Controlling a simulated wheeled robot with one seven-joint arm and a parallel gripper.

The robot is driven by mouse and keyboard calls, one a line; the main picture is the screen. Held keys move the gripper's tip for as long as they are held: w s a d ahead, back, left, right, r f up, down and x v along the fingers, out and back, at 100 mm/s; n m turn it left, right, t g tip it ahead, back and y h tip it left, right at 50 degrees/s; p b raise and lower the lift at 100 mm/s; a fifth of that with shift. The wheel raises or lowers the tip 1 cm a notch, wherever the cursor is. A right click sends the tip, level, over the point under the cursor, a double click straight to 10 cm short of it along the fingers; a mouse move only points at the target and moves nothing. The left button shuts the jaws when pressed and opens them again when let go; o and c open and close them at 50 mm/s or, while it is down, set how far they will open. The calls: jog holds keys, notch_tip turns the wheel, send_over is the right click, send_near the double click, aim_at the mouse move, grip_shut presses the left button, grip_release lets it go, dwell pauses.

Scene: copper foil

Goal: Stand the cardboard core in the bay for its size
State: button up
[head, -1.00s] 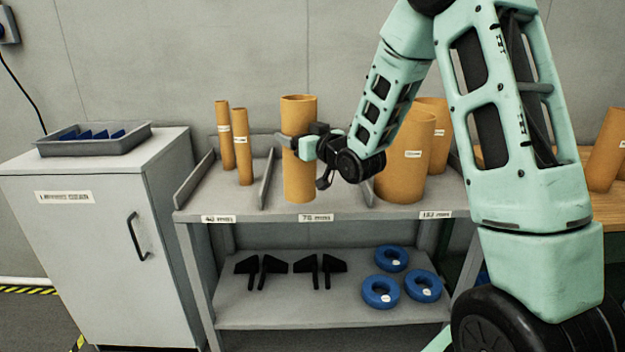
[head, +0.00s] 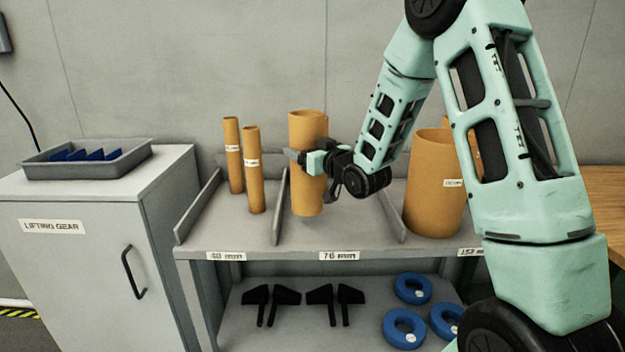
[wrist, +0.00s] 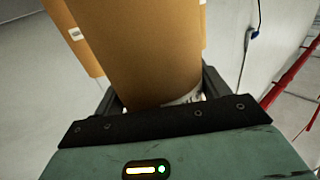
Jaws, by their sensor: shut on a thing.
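The cardboard core (head: 307,135) is a mid-width, orange-brown tube, upright at the middle bay behind the "76 mm" label (head: 339,256). My gripper (head: 308,163) reaches in from the right and is shut around its middle. Whether its lower end touches the shelf I cannot tell. In the wrist view the core (wrist: 135,45) fills the space between the fingers, with a white label partly hidden low on it. Two thin cores (head: 254,185) stand in the "40 mm" bay (head: 226,257) to the left. A wide core (head: 433,190) stands in the right bay, labelled about "152 mm".
Upright divider plates (head: 280,207) separate the bays on the grey shelf. The lower shelf holds black brackets (head: 271,300) and blue rings (head: 405,328). A grey cabinet (head: 70,245) with a tray (head: 90,160) stands left. A wooden bench (head: 605,200) is at right.

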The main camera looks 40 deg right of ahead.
jog(key=shift+f, duration=2.8)
jog(key=shift+f+b, duration=0.15)
jog(key=shift+b, duration=0.15)
jog(key=o, duration=1.1)
